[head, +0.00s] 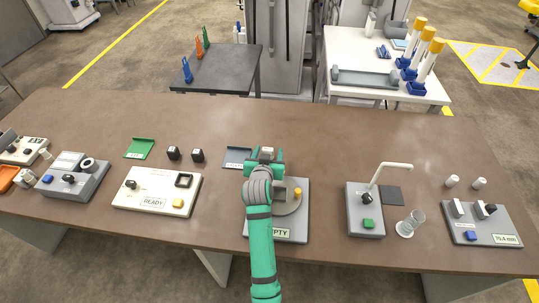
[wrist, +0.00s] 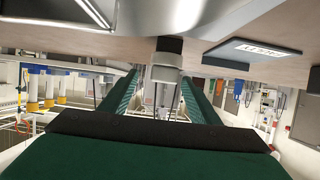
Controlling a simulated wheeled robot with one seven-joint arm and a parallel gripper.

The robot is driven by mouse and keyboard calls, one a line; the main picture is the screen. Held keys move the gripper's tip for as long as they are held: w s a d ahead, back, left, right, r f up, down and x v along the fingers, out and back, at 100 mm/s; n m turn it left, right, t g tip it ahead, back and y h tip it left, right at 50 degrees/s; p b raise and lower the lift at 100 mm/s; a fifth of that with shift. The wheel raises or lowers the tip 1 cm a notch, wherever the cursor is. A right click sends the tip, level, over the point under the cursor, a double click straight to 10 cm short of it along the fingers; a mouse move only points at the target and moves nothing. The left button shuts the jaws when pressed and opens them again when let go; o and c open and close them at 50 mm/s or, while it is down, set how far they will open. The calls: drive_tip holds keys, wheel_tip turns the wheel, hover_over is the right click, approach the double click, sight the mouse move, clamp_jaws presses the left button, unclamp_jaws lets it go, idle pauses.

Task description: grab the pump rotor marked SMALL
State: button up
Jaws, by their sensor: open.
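My gripper (head: 266,156) is open, with its two green fingers spread above the far part of the brown table, just beyond the grey device labelled EMPTY (head: 291,236). A small pale block-like part (head: 267,151) shows between the fingertips. In the wrist view this pale part (wrist: 165,60) has a dark grey end and stands between the two fingers, with a visible space on each side. No SMALL marking is readable on it, so I cannot tell whether it is the pump rotor. My wrist and arm hide part of the device.
A grey labelled tray (head: 237,158) lies close left of my gripper; it also shows in the wrist view (wrist: 225,57). Two dark blocks (head: 174,153) and a green tray (head: 139,148) are further left. A tap station (head: 361,222) and a glass (head: 409,224) stand right. The table's back strip is mostly clear.

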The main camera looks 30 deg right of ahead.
drive_tip(key=shift+w+d+f, duration=0.15)
drive_tip(key=shift+w+f, duration=0.1)
drive_tip(key=shift+w, duration=0.3)
drive_tip(key=shift+w+d+f, duration=0.15)
drive_tip(key=shift+w+f, duration=0.05)
drive_tip(key=shift+w, duration=0.35)
drive_tip(key=shift+d, duration=0.1)
drive_tip(key=c, duration=1.2)
drive_tip(key=shift+r, duration=0.1)
